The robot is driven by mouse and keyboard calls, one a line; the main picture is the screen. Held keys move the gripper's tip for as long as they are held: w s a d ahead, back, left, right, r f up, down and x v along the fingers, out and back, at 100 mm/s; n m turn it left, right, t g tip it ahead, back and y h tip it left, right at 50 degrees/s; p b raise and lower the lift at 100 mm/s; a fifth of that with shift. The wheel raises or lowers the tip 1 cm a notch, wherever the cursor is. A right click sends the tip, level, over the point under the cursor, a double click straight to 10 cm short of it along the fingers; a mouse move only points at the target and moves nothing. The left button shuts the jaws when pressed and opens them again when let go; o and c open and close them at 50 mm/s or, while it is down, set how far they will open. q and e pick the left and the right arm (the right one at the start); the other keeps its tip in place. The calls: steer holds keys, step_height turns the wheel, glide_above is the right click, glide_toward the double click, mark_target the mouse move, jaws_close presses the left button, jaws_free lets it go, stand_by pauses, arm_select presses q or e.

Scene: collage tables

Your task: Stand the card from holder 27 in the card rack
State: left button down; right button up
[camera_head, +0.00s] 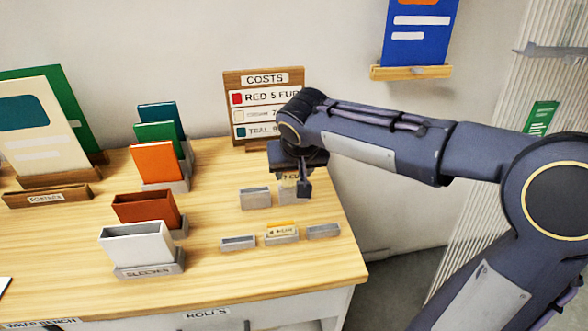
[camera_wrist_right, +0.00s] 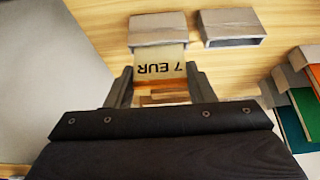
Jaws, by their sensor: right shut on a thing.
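My right gripper (camera_head: 292,184) is over the back row of small grey holders. In the right wrist view the gripper (camera_wrist_right: 160,84) is shut on a cream card (camera_wrist_right: 158,62) printed "7 EUR", upside down in that picture. The card's far end meets a grey holder (camera_wrist_right: 157,29); I cannot tell whether it sits in the slot. In the head view the card is mostly hidden by the gripper. A second grey holder (camera_head: 255,198) stands beside it, empty. No number 27 is legible, and I cannot tell which piece is the card rack. My left gripper is not in view.
Nearer the front stand a grey holder (camera_head: 238,243), a holder with a cream and orange card (camera_head: 281,232), and another holder (camera_head: 323,231). Coloured sleeves (camera_head: 155,163) stand to the left. A COSTS board (camera_head: 250,107) stands behind. The front right tabletop is clear.

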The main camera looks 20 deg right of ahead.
steer(key=shift+f, duration=0.15)
steer(key=shift+f+b, duration=0.5)
steer(key=shift+b, duration=0.15)
steer(key=o, duration=1)
steer(key=shift+o, duration=0.5)
steer(key=o, duration=0.3)
